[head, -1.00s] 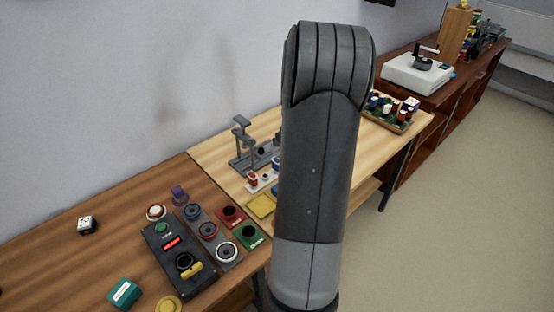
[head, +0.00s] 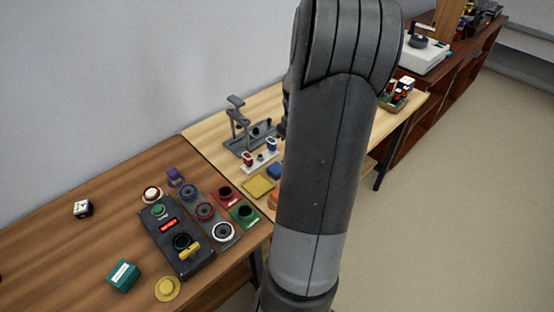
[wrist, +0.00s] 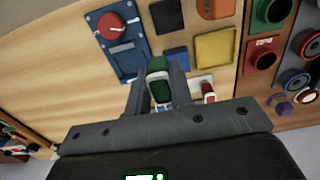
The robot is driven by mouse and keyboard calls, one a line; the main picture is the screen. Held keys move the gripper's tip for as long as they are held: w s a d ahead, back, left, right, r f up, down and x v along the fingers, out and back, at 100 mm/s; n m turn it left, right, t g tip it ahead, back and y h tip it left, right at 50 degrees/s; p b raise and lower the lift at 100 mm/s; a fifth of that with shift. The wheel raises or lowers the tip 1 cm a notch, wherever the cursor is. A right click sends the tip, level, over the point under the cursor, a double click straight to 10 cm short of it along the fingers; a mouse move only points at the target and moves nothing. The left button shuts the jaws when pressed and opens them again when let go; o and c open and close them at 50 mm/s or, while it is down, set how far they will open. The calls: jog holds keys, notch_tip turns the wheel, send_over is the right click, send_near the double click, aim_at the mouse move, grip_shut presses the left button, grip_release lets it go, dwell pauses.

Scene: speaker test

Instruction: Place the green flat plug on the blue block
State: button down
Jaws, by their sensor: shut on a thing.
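In the wrist view my gripper (wrist: 159,82) is shut on the green flat plug (wrist: 158,66), which has a pale band across it and sits between the two fingers. The small blue block (wrist: 176,58) lies on the light wooden table, just right of the plug in that view. The plug looks above the table and apart from the block, though its height is hard to tell. In the head view the blue block (head: 274,171) shows just left of my arm. My arm hides the plug and most of my gripper there.
A yellow block (wrist: 215,48), an orange block (wrist: 215,8) and a black piece (wrist: 167,17) lie near the blue block. A blue panel with a red knob (wrist: 112,26) is to its left. A white rack (head: 260,161) holds a red and a blue plug beside a grey stand (head: 240,125).

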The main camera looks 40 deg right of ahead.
jog(key=w+f, duration=0.1)
jog(key=w+a+f, duration=0.1)
jog(key=w, duration=0.1)
jog(key=w+a+f, duration=0.1)
jog(key=w, duration=0.1)
jog(key=shift+w+f, duration=0.2)
jog(key=shift+f, duration=2.05)
jog(key=shift+f, duration=0.15)
jog(key=c, duration=1.3)
grip_release()
